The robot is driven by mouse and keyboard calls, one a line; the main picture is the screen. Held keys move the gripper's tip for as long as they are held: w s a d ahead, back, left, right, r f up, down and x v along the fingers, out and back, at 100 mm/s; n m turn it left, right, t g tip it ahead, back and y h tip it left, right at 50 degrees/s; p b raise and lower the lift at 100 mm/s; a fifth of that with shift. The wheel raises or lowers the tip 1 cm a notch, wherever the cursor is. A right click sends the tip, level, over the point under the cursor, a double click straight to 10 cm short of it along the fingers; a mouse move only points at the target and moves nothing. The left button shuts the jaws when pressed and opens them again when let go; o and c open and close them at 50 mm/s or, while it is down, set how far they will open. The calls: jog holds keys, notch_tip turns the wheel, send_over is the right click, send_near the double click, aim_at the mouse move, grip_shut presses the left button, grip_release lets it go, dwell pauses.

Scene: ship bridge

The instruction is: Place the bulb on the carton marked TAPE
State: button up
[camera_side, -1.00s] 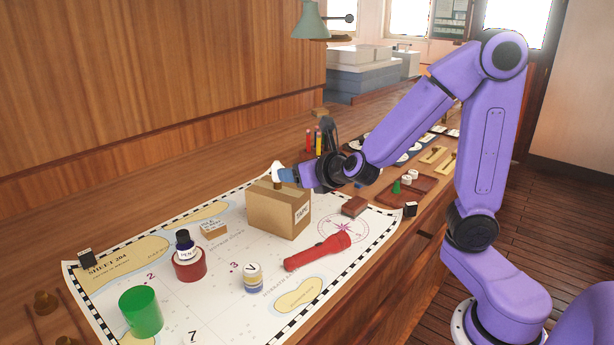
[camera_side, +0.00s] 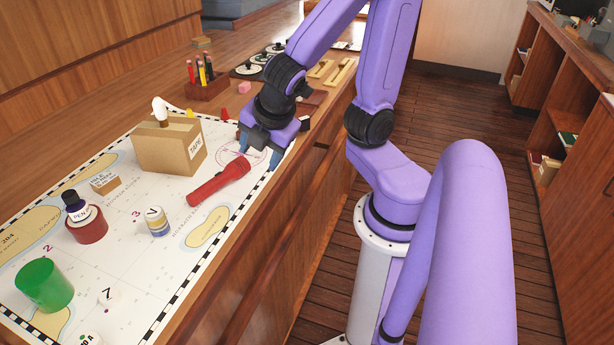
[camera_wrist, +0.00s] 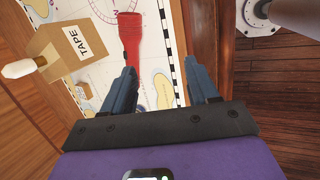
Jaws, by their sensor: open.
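The white bulb (camera_side: 160,108) stands upright on top of the brown carton marked TAPE (camera_side: 160,148), near its far left part. In the wrist view the bulb (camera_wrist: 20,68) and the carton (camera_wrist: 62,55) show at the left. My gripper (camera_side: 260,152) is open and empty, pointing down to the right of the carton, clear of it. In the wrist view my gripper (camera_wrist: 160,85) has its two fingers apart, with the chart and part of the red flashlight seen beyond them.
A red flashlight (camera_side: 218,183) lies on the chart (camera_side: 120,232) near my gripper. A pencil holder (camera_side: 207,88) is behind the carton.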

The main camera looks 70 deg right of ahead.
jog(key=s+a+m+g+y, duration=0.2)
jog(key=s+a+m+g, duration=0.2)
jog(key=s, duration=0.7)
jog(key=shift+f+m+y, duration=0.15)
jog(key=shift+m+y, duration=0.15)
jog(key=shift+y, duration=0.1)
